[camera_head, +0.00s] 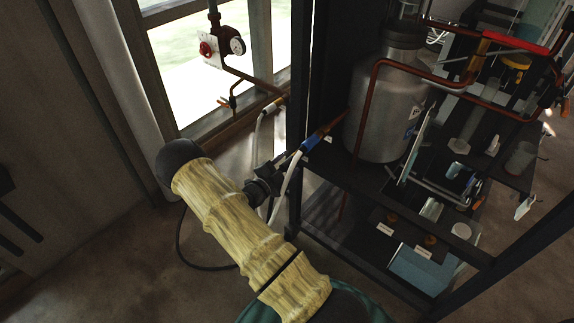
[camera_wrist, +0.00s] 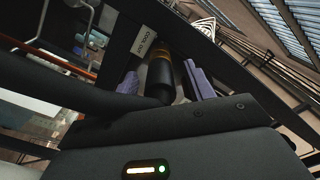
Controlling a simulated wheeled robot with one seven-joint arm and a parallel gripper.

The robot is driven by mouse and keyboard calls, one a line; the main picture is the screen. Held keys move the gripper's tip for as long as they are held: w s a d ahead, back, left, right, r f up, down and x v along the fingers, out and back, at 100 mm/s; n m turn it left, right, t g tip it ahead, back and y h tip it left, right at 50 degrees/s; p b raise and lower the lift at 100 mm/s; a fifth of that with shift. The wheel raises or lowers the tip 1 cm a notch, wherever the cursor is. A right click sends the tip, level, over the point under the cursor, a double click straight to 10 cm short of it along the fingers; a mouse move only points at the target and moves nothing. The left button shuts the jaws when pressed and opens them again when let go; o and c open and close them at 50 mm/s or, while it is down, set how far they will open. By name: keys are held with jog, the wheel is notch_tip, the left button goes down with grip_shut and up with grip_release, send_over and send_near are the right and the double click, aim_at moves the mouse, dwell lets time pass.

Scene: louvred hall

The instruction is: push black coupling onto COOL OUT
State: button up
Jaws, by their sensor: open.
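In the wrist view the black coupling (camera_wrist: 159,80) lies between the two purple-padded fingers of my gripper (camera_wrist: 163,84). The fingers stand apart on either side of it, with no clear grip on it. A brass-coloured band shows at its far end, close to the dark frame bar. The white COOL OUT label (camera_wrist: 144,40) is on that bar, just beside the coupling's far end. Whether the coupling is fully seated cannot be told. In the head view my gripper (camera_head: 271,183) is at the rack's left corner, and the black coupling cannot be made out.
A white hose (camera_head: 291,183) hangs by my gripper, and a blue fitting (camera_head: 311,143) sits just beyond it. A steel vessel (camera_head: 386,115) with copper pipe stands on the dark rack (camera_head: 345,181). A gauge (camera_head: 237,46) and red valve are by the window. Open floor lies left.

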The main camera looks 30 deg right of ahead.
aim_at(283, 169)
jog(key=shift+v, duration=3.45)
jog(key=shift+r, duration=0.1)
jog(key=v, duration=1.7)
jog(key=shift+a+p, duration=0.2)
jog(key=shift+p, duration=0.1)
